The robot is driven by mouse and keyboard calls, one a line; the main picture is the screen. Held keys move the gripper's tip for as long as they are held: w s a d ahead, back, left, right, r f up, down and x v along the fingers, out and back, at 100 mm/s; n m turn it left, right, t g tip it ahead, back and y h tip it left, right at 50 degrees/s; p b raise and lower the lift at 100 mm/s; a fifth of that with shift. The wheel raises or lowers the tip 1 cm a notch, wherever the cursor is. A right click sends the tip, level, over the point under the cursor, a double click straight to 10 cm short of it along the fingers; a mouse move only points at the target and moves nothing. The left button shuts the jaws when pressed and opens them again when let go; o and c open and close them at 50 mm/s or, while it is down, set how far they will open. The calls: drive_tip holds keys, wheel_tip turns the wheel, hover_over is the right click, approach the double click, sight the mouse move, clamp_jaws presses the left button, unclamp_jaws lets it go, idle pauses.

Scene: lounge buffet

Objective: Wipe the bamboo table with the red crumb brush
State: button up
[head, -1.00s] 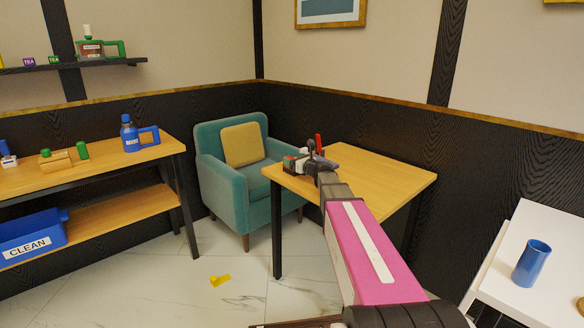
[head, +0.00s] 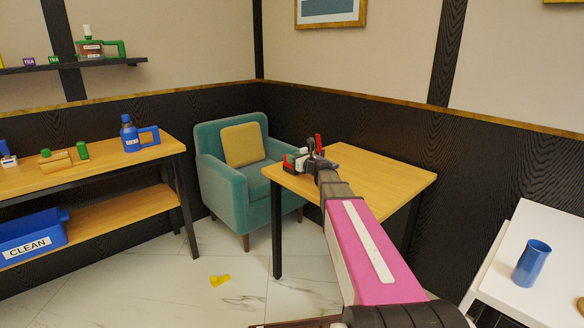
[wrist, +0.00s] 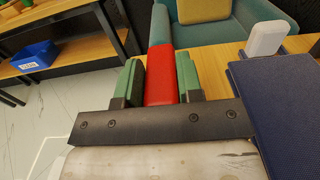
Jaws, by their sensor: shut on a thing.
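The bamboo table (head: 385,178) stands in the corner beside the armchair, its bare top visible at the right. My gripper (head: 308,157) is over the table's left end. In the wrist view, the green-padded fingers of my gripper (wrist: 160,85) are shut on the red crumb brush (wrist: 162,75), whose red body runs forward between them. The brush's bristles are hidden, so I cannot tell whether they touch the tabletop. A strip of the table (wrist: 215,60) shows past the fingers.
The teal armchair (head: 218,180) with a yellow cushion (head: 242,145) is close behind the table's left end. A yellow piece (head: 220,281) lies on the floor. A blue cup (head: 532,263) stands on a white table at right. A dark blue textured panel (wrist: 285,115) fills the wrist view's right side.

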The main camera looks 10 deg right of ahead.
drive_tip(key=shift+r, duration=2.15)
